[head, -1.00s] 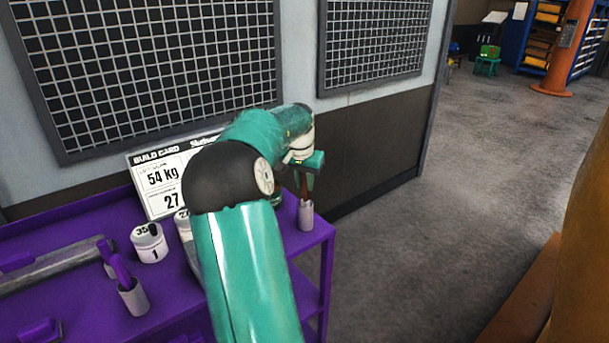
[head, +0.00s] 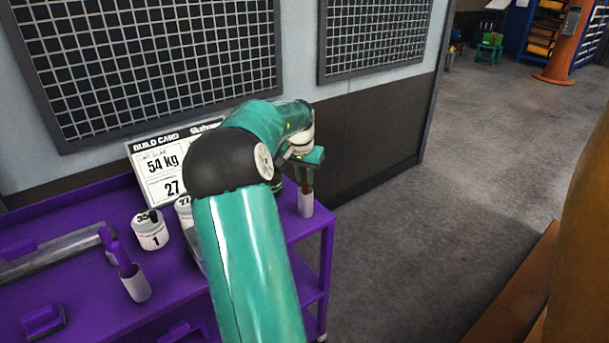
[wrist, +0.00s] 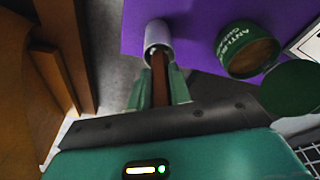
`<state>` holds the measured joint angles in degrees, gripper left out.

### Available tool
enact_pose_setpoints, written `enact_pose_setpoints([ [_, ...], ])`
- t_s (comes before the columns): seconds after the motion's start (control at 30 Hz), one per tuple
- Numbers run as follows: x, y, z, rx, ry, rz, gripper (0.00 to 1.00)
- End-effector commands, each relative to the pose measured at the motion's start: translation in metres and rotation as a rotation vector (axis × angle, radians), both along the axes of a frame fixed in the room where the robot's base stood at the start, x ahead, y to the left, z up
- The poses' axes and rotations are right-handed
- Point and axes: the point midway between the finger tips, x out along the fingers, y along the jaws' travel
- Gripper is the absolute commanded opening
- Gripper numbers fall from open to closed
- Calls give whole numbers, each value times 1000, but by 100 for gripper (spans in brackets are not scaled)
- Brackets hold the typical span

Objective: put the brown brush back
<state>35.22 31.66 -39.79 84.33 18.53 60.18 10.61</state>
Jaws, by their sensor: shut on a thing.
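The brown brush (wrist: 160,78) is upright in my gripper (wrist: 160,92), which is shut on its handle. The brush's lower end is inside the mouth of a pale grey cup (wrist: 157,33) at the right end of the purple cart top. In the head view the brush (head: 306,184) shows as a thin brown strip between my gripper (head: 308,170) and the cup (head: 305,204). How deep the brush sits in the cup is hidden.
A green anti-seize can (wrist: 243,48) stands close beside the cup. Another cup (head: 136,284) with purple-handled tools, a white numbered weight (head: 150,231) and a build card (head: 162,168) are further left. The cart's right edge is close to the cup.

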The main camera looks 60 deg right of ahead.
Motion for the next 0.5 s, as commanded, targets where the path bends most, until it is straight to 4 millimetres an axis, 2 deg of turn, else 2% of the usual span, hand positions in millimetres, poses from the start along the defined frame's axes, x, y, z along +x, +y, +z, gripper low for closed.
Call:
enact_pose_setpoints([
  [0.5, 0, 0, -10, 0, 0, 0, 0],
])
